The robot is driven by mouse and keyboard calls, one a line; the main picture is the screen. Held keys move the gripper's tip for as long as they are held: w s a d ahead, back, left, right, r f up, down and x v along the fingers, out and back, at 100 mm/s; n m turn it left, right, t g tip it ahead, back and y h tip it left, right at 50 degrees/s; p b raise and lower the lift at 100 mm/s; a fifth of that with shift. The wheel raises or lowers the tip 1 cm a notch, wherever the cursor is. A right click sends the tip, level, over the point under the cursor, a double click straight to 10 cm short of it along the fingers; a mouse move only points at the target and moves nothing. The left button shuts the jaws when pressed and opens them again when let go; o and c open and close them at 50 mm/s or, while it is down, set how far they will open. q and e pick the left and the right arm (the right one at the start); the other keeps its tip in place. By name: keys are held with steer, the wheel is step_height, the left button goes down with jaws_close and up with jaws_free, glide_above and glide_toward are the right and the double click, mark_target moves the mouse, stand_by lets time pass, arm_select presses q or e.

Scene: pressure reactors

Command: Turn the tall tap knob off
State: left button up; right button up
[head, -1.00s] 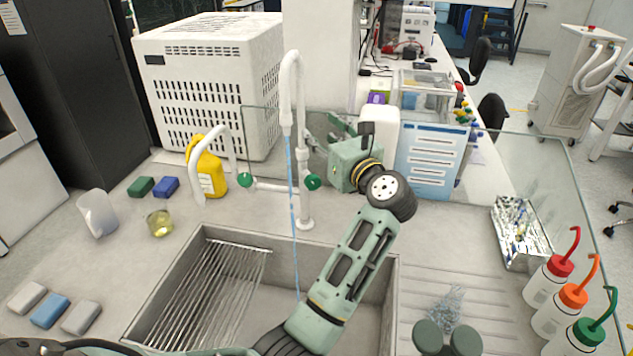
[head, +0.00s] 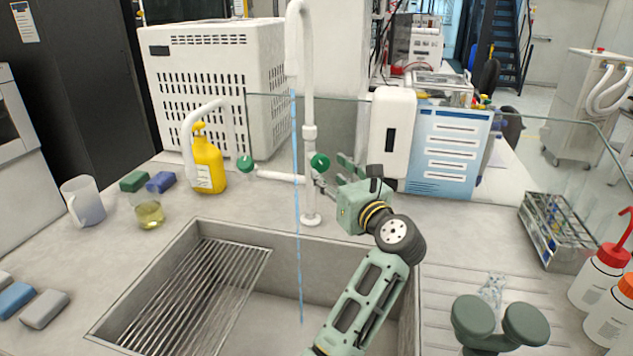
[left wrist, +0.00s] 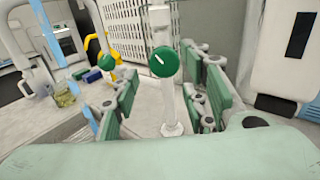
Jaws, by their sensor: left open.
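The tall tap (head: 309,200) is a white upright pipe with a hooked spout behind the sink. Its round green knob (head: 319,161) sits partway up the pipe. A blue water stream (head: 296,220) runs down from the spout. My left gripper (head: 331,175) is open at the right of the tap, its fingers reaching toward the pipe around knob height. In the left wrist view the knob (left wrist: 165,62) shows between the two spread fingers, with a white mark on its face. The fingers appear clear of it. My right gripper is not in view.
A lower tap (head: 186,125) with another green knob (head: 245,163) stands to the left, beside a yellow bottle (head: 208,165). A white dispenser (head: 391,135) and blue sign (head: 447,150) stand behind my gripper. A glass screen edges the counter. The sink (head: 270,235) lies in front.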

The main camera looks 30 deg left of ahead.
mark_target(320, 167)
arm_select(q)
steer(key=shift+x, duration=3.9)
steer(key=shift+f, duration=0.1)
steer(key=shift+f, duration=0.1)
jaws_close()
